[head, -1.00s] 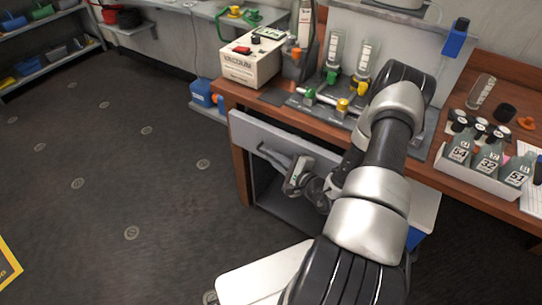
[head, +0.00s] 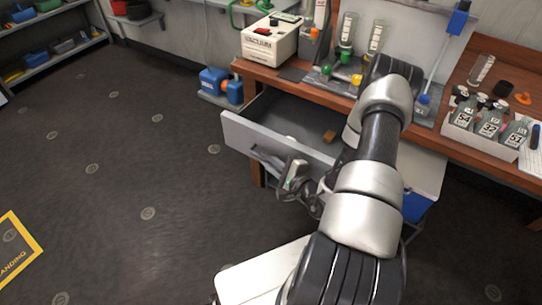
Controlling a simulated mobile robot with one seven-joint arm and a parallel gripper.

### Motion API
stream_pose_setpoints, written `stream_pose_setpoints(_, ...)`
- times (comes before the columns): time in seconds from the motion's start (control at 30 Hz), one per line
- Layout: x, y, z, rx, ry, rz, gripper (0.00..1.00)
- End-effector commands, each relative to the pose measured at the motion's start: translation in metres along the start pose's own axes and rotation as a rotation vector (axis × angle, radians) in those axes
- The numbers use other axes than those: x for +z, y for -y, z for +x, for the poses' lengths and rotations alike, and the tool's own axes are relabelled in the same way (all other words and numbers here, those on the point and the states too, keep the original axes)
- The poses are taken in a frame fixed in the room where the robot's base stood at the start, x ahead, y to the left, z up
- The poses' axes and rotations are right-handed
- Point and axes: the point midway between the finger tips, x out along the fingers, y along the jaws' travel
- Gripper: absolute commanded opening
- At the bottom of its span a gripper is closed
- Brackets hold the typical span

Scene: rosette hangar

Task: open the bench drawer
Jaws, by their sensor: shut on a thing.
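The bench drawer (head: 240,132) is pulled out from under the wooden bench (head: 262,76), at the middle of the head view. Its light grey front faces me and its dark inside shows. A small brown block (head: 329,137) lies inside it. My gripper (head: 262,154) is at the drawer front, shut on the drawer handle (head: 257,151). My fingers partly cover the handle. My arm hides the right part of the drawer.
On the bench stand a white vacuum box (head: 270,40), cylinders with coloured valves (head: 346,37) and a tray of labelled bottles (head: 490,128). Blue containers (head: 221,85) sit on a low shelf left of the bench. The dark floor at left is clear.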

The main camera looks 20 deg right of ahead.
Motion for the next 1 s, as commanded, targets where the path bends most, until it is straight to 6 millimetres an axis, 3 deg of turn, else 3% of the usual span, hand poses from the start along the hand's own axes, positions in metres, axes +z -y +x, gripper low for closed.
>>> stream_pose_setpoints(0.33, 0.025, -0.019, -0.011, 0.001, -0.002, 0.002, 0.00)
stream_pose_setpoints(0.83, 0.029, -0.022, -0.013, 0.001, -0.003, 0.000, 0.00)
stream_pose_setpoints(0.87, 0.029, -0.022, -0.013, 0.001, -0.003, 0.001, 0.13)
stream_pose_setpoints(0.9, 0.029, -0.022, -0.013, 0.001, -0.003, 0.000, 0.17)
stream_pose_setpoints(1.0, 0.029, -0.022, -0.013, 0.000, -0.002, 0.001, 0.17)
